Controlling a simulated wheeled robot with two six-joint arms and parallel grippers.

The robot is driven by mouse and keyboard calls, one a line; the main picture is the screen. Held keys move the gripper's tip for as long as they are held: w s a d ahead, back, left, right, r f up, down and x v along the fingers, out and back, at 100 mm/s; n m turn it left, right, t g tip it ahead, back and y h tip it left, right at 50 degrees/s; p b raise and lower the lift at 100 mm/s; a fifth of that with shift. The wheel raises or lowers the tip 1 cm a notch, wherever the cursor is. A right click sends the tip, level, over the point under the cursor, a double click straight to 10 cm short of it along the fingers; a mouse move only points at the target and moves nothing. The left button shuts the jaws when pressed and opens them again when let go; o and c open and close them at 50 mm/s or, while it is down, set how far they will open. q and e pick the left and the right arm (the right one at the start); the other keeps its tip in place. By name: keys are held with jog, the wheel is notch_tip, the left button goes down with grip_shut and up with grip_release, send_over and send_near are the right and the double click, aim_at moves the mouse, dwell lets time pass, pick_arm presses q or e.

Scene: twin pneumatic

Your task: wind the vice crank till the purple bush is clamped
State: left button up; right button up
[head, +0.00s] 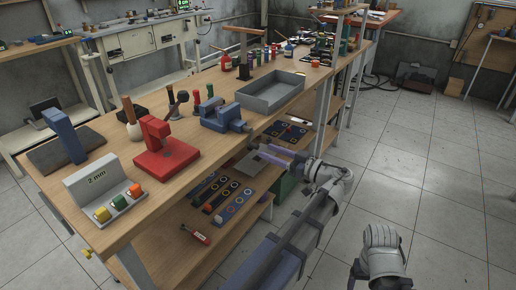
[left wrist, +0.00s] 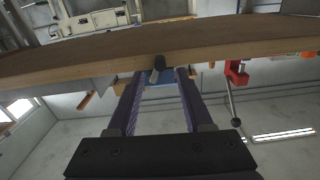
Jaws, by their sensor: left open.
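The blue vice (head: 222,115) stands on the workbench near its front edge, between the red press and the grey tray. My left gripper (head: 262,152) is open and empty just off the bench's front edge, below and to the right of the vice. In the left wrist view, which is upside down, a dark knob on a short pale stem (left wrist: 159,63), seemingly the crank handle, shows between the open fingers (left wrist: 155,78), beyond their tips; contact cannot be told. A blue part, seemingly the vice, shows behind it. I cannot make out the purple bush. My right gripper is out of view.
The wooden workbench (head: 135,205) has a red press (head: 165,158), a grey sign block with coloured buttons (head: 98,190) and a grey tray (head: 270,92). The shelf below holds dark strips of parts (head: 220,195).

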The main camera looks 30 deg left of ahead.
aim_at(256, 145)
pick_arm(q)
jog(key=shift+w+a, duration=0.2)
jog(key=shift+a, duration=2.8)
grip_shut()
